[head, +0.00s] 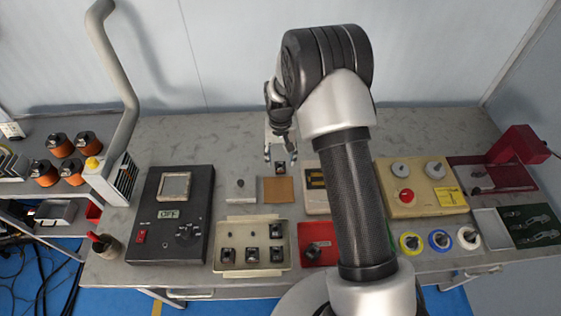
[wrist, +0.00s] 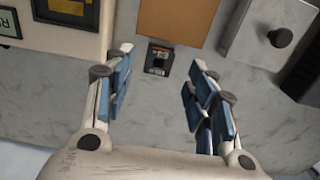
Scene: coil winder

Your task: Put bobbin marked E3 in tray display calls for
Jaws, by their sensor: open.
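My gripper (head: 280,158) hangs over the back middle of the bench with its fingers apart. In the wrist view the open fingers (wrist: 157,92) frame a small dark bobbin (wrist: 158,60), which stands on the bench beside an orange-brown pad (wrist: 180,18); nothing is held. Its marking is too small to read. Several similar dark bobbins (head: 252,255) sit in a cream tray (head: 235,272). A red tray (head: 316,257) is partly hidden by my arm.
A black control box (head: 168,214) reading OFF stands left. A grey knobbed block (head: 240,190) is beside the pad (head: 278,190). A yellow-beige button panel (head: 420,188), ringed spools (head: 440,240) and a red machine (head: 517,147) are right. Bare bench lies behind.

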